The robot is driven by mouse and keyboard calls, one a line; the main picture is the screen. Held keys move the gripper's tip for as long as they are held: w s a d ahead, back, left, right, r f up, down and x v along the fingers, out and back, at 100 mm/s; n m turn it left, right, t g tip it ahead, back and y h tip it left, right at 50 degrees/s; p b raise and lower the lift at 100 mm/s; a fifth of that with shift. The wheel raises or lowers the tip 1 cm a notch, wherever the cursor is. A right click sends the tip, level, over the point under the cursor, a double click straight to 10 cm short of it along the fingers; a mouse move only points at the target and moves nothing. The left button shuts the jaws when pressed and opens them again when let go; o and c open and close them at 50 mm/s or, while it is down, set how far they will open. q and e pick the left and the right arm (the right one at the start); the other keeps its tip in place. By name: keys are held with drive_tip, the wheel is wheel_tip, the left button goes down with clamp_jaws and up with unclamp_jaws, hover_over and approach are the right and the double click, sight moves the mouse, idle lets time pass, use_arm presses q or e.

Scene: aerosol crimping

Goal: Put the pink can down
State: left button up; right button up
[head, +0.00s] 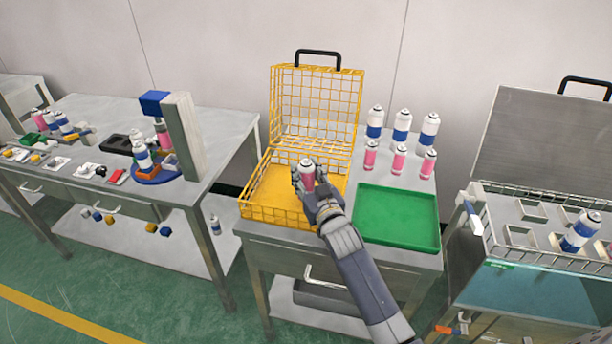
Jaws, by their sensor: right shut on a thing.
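A pink can (307,170) with a grey-white top is held upright in my right gripper (306,182). The gripper is shut around it, and its fingers hide part of the can. The can is over the front right part of an open yellow wire basket (250,211). I cannot tell whether its bottom touches the basket floor. No other can shows in the basket. My left gripper is not in view.
A green tray (398,217) lies empty right of the basket. Several pink and blue-white cans (401,127) stand behind it. The basket's raised lid (318,105) stands at the back. A cluttered table (200,185) is left; a metal rack (519,236) holding a blue-white can is right.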

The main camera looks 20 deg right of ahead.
drive_tip(key=shift+f, duration=0.35)
drive_tip(key=shift+f, duration=0.15)
drive_tip(key=shift+f+b, duration=0.45)
drive_tip(key=o, duration=1.1)
drive_tip(key=shift+r+p, duration=0.45)
drive_tip(key=shift+r, duration=0.1)
drive_tip(key=s+b, duration=0.1)
drive_tip(key=s, duration=1.1)
drive_tip(key=shift+r, duration=0.1)
